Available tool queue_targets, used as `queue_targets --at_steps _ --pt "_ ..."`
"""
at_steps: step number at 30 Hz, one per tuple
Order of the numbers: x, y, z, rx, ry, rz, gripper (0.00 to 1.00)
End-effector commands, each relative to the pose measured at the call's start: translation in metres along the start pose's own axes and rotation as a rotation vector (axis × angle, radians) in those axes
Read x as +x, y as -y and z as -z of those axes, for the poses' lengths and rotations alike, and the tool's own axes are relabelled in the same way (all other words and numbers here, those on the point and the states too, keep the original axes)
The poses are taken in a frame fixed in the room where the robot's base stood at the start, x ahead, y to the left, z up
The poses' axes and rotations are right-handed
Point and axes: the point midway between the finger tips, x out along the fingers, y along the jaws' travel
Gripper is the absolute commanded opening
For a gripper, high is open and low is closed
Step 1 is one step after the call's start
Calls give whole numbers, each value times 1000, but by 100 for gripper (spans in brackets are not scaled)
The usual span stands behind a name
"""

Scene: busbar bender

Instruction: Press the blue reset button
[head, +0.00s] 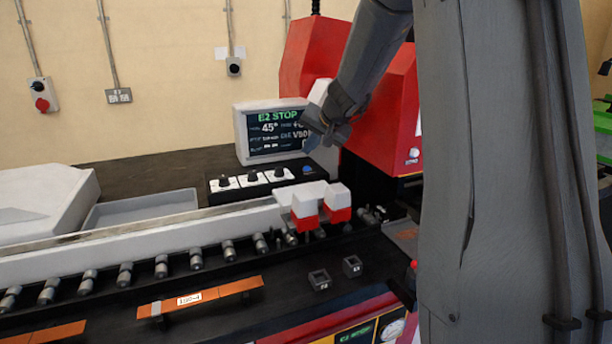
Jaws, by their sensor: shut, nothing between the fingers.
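The blue reset button (308,169) sits at the right end of a black control panel (262,190), beside several black knobs. My gripper (311,146) is shut and empty. It points down in front of the right part of the display screen, and in the picture its tips are just above the blue button, apart from it. The exact gap in depth cannot be told from this one view. The display (270,135) reads "E2 STOP" and "45°".
A red machine housing (385,110) stands behind my arm. A white rail (130,240) with rollers and two red-and-white blocks (338,202) lies in front of the panel. Copper-coloured bars (230,288) lie nearer. A grey tray (140,208) is at left.

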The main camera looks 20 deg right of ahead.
Motion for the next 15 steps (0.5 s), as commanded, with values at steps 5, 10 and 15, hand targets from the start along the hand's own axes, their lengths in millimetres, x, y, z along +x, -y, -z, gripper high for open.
queue_targets --at_steps 5,10,15 --pt "12 -8 -8 0 -1 0 0" --pt "16 -11 -11 -1 -1 1 0" --pt "17 -12 -12 -1 -1 1 0"
